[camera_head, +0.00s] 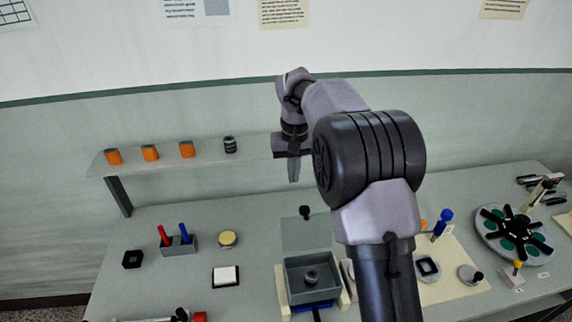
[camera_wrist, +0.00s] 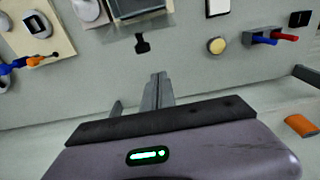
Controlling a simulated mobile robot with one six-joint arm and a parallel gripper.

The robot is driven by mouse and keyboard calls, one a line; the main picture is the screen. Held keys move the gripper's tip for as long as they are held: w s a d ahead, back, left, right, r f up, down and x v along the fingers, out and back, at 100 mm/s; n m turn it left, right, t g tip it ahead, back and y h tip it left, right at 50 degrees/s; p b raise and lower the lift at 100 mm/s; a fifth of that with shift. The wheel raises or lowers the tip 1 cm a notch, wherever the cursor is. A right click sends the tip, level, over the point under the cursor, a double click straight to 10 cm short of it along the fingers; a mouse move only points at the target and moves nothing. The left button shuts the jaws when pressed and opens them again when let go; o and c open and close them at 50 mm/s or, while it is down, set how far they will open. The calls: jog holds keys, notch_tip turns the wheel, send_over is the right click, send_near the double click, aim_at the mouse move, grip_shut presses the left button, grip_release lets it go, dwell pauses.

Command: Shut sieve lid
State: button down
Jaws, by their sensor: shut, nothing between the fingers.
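The sieve is a grey square box (camera_head: 335,275) at the front middle of the table, with a dark round part inside. Its lid (camera_head: 305,236) is open, a thin grey panel extending back from the box's rear edge. A black knob (camera_head: 305,212) is at the lid's far edge. The lid (camera_wrist: 138,26) and knob (camera_wrist: 142,45) also show in the wrist view, at the top. My gripper (camera_head: 294,178) is shut and empty, pointing down above the back of the table, behind and apart from the knob. Its fingertips (camera_wrist: 160,78) show in the wrist view.
A shelf (camera_head: 205,158) with orange spools and a dark one stands at the back left. A holder with red and blue handles (camera_head: 180,245) and a yellow-topped jar (camera_head: 228,239) are left of the sieve. A turntable (camera_head: 515,236) is at the right.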

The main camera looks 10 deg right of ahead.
notch_tip(320, 180, down, 3)
jog(key=s+b, duration=0.1)
jog(key=b, duration=0.3)
send_over(305, 227)
jog(key=w+a, duration=0.2)
jog(key=w, duration=0.1)
jog(key=shift+s+a+f, duration=0.1)
jog(key=shift+a+f, duration=0.05)
jog(key=shift+f, duration=2.6)
